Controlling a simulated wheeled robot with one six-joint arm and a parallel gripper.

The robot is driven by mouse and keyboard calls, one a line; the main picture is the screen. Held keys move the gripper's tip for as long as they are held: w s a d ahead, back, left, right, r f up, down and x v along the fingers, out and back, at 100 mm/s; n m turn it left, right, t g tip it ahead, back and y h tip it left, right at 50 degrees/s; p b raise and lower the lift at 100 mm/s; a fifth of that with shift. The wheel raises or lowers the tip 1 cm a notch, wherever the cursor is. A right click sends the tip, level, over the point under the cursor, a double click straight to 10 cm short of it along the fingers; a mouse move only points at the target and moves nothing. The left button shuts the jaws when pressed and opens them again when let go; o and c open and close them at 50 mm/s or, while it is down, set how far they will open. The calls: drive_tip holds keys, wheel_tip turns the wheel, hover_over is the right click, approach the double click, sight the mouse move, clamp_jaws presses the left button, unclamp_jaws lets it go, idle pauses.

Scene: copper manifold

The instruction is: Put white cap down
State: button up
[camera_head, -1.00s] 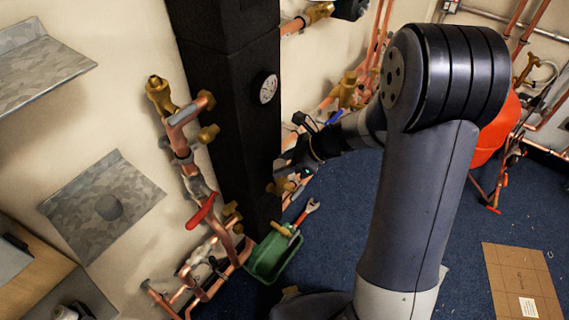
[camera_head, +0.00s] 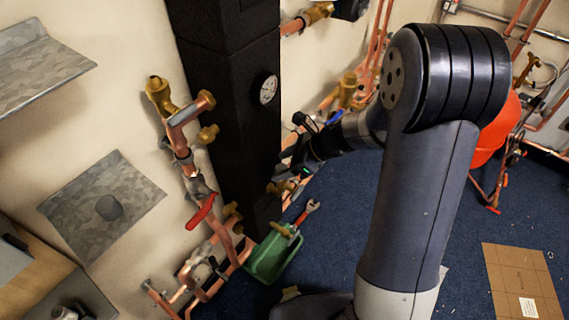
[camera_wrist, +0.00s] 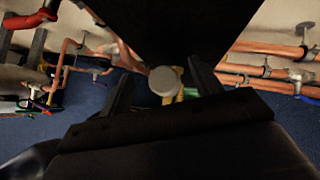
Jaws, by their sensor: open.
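A round, pale grey-white cap (camera_wrist: 165,81) shows in the wrist view, face-on, between the two dark fingers of my gripper (camera_wrist: 160,72). The fingers are spread, with a visible gap on each side of the cap. A yellowish part shows just behind the cap, but I cannot tell whether they touch. In the head view my gripper (camera_head: 291,158) is small and dark beside the black column, and I cannot make out the cap there.
The black column (camera_head: 222,110) with a gauge stands close left of my gripper. Copper pipes (camera_head: 188,160) with a red handle run along the wall. A green bin (camera_head: 268,258) stands below. A red tank (camera_head: 492,135) is at right. Blue carpet is open in the middle.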

drive_tip(key=p+v, duration=0.2)
drive_tip(key=v, duration=1)
drive_tip(key=b+x, duration=0.2)
drive_tip(key=x, duration=1)
drive_tip(key=shift+a+f+b, duration=0.1)
drive_tip(key=shift+f+b, duration=0.1)
drive_tip(key=shift+b, duration=0.1)
drive_tip(key=shift+f+b, duration=0.3)
drive_tip(key=shift+f, duration=0.05)
drive_tip(key=shift+r+p, duration=0.45)
drive_tip(key=shift+r, duration=0.15)
